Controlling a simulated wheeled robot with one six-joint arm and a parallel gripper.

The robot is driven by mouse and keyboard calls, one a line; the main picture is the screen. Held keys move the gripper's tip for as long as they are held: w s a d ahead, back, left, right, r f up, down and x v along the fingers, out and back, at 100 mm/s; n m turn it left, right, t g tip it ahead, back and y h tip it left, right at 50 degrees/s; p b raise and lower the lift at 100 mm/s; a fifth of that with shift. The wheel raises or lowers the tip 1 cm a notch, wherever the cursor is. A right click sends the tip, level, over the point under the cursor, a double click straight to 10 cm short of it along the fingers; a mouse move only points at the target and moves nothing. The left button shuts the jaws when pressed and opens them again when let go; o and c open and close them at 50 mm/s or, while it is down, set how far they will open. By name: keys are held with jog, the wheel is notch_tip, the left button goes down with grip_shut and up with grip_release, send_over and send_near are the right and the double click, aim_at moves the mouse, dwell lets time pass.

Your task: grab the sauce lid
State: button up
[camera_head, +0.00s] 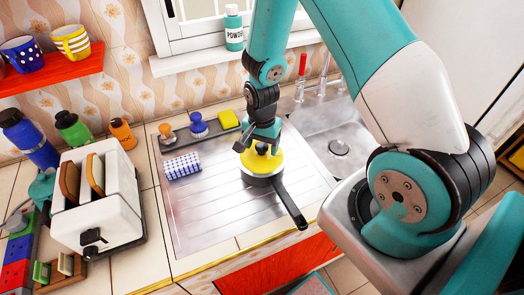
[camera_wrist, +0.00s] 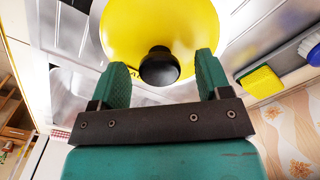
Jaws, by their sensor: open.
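The yellow sauce lid (camera_head: 266,165) covers a small pan with a black handle (camera_head: 290,206) on the metal drainboard. In the wrist view the lid (camera_wrist: 135,25) fills the upper middle, with its round black knob (camera_wrist: 160,66) near the fingertips. My gripper (camera_head: 260,148) is above the lid, pointing down. In the wrist view my gripper (camera_wrist: 162,72) is open, one green finger on each side of the knob. The gripper hides part of the lid in the head view.
The drainboard (camera_head: 215,215) is clear around the pan. A tray at its back holds brushes (camera_head: 198,124) and a yellow sponge (camera_head: 229,119). A checkered cloth (camera_head: 183,166) lies left. The sink (camera_head: 335,135) is right; a toaster (camera_head: 100,205) stands far left.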

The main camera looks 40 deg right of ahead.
jog(key=shift+f, duration=0.5)
jog(key=c, duration=1.2)
jog(key=shift+r, duration=0.1)
